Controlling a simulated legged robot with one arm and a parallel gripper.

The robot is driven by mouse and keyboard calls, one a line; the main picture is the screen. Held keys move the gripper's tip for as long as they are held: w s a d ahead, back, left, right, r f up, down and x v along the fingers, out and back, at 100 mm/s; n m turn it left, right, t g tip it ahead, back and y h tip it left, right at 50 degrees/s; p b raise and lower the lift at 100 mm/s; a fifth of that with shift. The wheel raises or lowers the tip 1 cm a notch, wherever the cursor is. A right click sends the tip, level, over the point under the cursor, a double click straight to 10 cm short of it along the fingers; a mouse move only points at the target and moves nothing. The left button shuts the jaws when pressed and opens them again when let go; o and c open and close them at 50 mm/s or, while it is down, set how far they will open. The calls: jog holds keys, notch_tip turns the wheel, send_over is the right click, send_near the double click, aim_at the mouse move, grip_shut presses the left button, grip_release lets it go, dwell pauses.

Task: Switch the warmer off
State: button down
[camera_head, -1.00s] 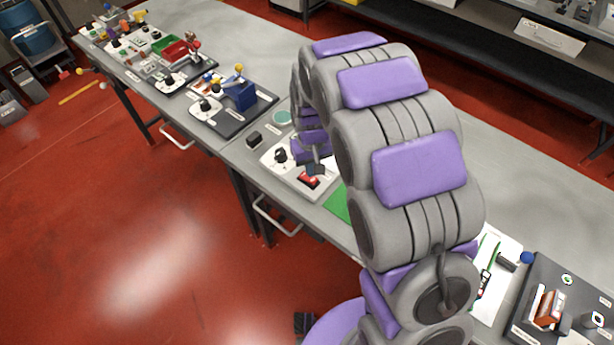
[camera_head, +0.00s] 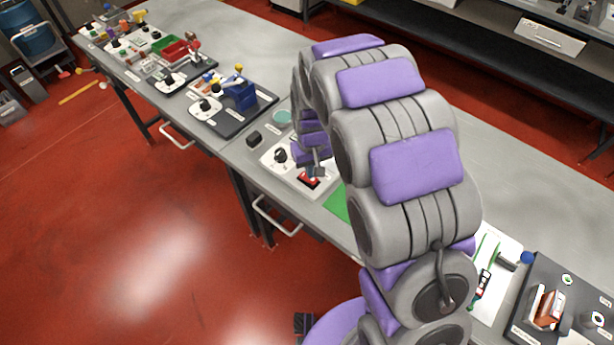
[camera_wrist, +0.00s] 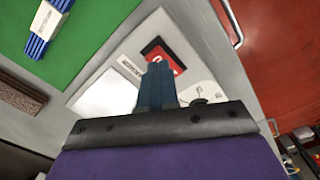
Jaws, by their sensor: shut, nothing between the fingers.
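The warmer is a white panel (camera_head: 294,182) on the bench, with a black knob (camera_head: 281,156) and a red rocker switch (camera_head: 307,181) in a dark frame. In the wrist view the red switch (camera_wrist: 166,52) lies just beyond my fingertips, with a printed label (camera_wrist: 131,66) beside it. My gripper (camera_wrist: 158,72) is shut and empty, its blue fingers together over the near edge of the switch. It also shows in the head view (camera_head: 317,172), pointing down at the switch. I cannot tell whether the tips touch it. Part of the knob (camera_wrist: 200,100) is hidden behind the gripper.
A small black block (camera_head: 254,139) and a teal disc (camera_head: 282,117) sit farther left. A board with a blue box (camera_head: 240,96) stands beyond. My arm hides much of the bench.

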jog(key=shift+f, duration=0.9)
dwell(0.4)
jog(key=shift+r, duration=0.15)
jog(key=shift+r+p, duration=1.2)
jog(key=shift+r, duration=2.2)
